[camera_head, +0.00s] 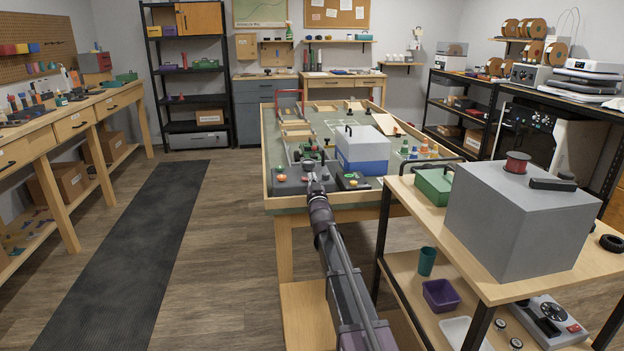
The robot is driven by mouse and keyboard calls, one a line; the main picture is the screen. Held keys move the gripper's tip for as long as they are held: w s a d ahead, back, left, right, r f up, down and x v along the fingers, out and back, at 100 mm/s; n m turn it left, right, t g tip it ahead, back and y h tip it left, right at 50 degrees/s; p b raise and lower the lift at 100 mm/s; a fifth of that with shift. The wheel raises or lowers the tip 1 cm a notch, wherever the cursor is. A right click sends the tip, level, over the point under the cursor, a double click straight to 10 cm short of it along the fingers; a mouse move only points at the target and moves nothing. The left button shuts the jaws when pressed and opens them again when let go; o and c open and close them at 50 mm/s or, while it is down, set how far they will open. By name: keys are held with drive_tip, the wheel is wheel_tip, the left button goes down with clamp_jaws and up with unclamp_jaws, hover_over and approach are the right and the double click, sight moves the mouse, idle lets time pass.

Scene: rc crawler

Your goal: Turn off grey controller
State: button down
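My arm reaches forward from the bottom of the view, and my gripper (311,168) is over the near edge of the course table (337,211). A dark grey box with red knobs (288,180), possibly a controller, lies on that table just left of my gripper. A black and green box (352,182) lies just right of it. A lighter grey device with a black knob and a red button (551,321) sits on the lower shelf of the cart at right. The fingers are too small and dark to tell open or shut, and contact is unclear.
A blue and white cooler (362,150) stands right behind the black and green box. Ramps, cones (424,147) and a red gate (290,102) fill the table beyond. The cart (488,285) with a large grey box (520,218) stands close right. The floor at left is clear.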

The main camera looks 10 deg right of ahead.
drive_tip(key=shift+s+a+r+p, duration=0.15)
drive_tip(key=shift+r+p, duration=1.25)
drive_tip(key=shift+r, duration=0.4)
drive_tip(key=b+v, duration=0.3)
drive_tip(key=v, duration=0.7)
drive_tip(key=s+a+f+g, duration=0.2)
drive_tip(key=s+f+g, duration=0.4)
drive_tip(key=f, duration=0.3)
drive_tip(key=s+a+f+g, duration=0.2)
drive_tip(key=s+f+g, duration=0.35)
drive_tip(key=f, duration=0.35)
drive_tip(key=s+a+f+g+y, duration=0.1)
drive_tip(key=s+a+f+g, duration=0.3)
drive_tip(key=s, duration=0.7)
drive_tip(key=s+d+f+g+y, duration=0.1)
drive_tip(key=s+f+g, duration=0.2)
drive_tip(key=s+g, duration=0.5)
drive_tip(key=s+r+t+p, duration=0.1)
drive_tip(key=s+r+p, duration=0.2)
drive_tip(key=r+p, duration=2.9)
drive_tip(key=shift+s+r+n+t+p, duration=0.2)
drive_tip(key=shift+r+n+t+p, duration=0.15)
drive_tip(key=shift+r, duration=0.2)
